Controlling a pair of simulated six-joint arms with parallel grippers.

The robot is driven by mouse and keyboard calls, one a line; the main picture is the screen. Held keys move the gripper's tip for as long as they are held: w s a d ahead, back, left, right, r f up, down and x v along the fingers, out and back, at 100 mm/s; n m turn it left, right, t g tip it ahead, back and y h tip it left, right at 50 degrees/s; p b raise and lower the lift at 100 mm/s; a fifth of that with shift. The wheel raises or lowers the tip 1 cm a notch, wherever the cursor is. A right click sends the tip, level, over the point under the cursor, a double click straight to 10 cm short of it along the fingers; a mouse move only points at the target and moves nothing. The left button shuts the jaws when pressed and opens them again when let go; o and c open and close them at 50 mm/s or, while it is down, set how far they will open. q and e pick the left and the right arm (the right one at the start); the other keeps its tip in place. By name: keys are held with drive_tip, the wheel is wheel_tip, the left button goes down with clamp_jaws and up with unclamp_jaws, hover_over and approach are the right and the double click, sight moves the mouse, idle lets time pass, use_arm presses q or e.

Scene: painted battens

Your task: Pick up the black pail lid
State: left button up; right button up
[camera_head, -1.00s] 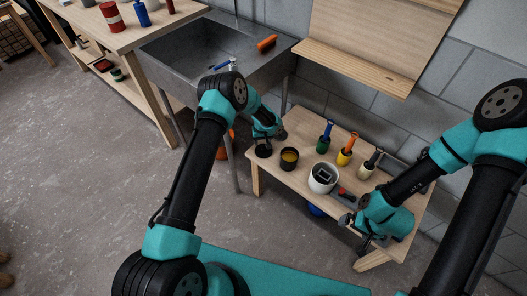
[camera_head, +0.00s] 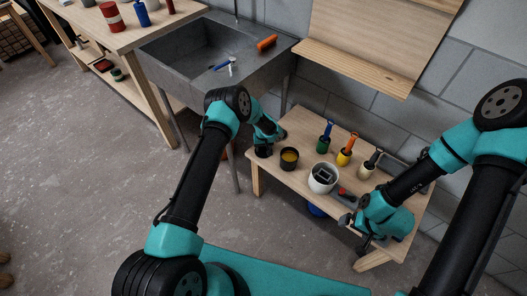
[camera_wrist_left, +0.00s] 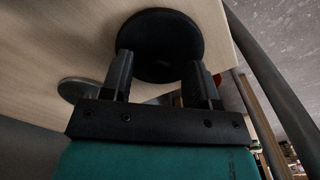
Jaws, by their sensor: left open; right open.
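The black pail lid (camera_wrist_left: 162,42) shows in the left wrist view as a dark round disc on the pale wooden bench top. My left gripper (camera_wrist_left: 166,78) is open, its two fingers reaching toward the disc's near edge, one on each side. I cannot tell whether they touch it. In the head view my left gripper (camera_head: 268,144) is low at the bench's left end, where the arm partly hides the lid. My right gripper (camera_head: 353,232) is open and empty at the bench's front right.
A black pot with yellow inside (camera_head: 289,159) and a white pail (camera_head: 323,179) stand right of the left gripper. Green (camera_head: 324,140), yellow (camera_head: 346,152) and cream (camera_head: 368,166) pots with upright handles stand behind. A grey sink (camera_head: 215,70) rises behind the left arm.

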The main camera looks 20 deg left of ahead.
sight(263, 149)
use_arm(q)
drive_tip(key=c, duration=1)
drive_tip(key=shift+r, duration=0.1)
drive_tip(key=shift+r, duration=0.4)
drive_tip(key=r, duration=0.2)
drive_tip(key=shift+s+d+r, duration=0.1)
drive_tip(key=shift+s+r, duration=0.2)
drive_tip(key=shift+s, duration=0.05)
drive_tip(key=s+d, duration=0.1)
drive_tip(key=s, duration=0.4)
drive_tip(key=s+d+r, duration=0.1)
drive_tip(key=s, duration=0.3)
drive_tip(key=s+d, duration=0.2)
drive_tip(key=s, duration=0.3)
drive_tip(key=shift+s+d+r, duration=0.1)
drive_tip(key=shift+s+r, duration=0.1)
drive_tip(key=shift+s, duration=0.15)
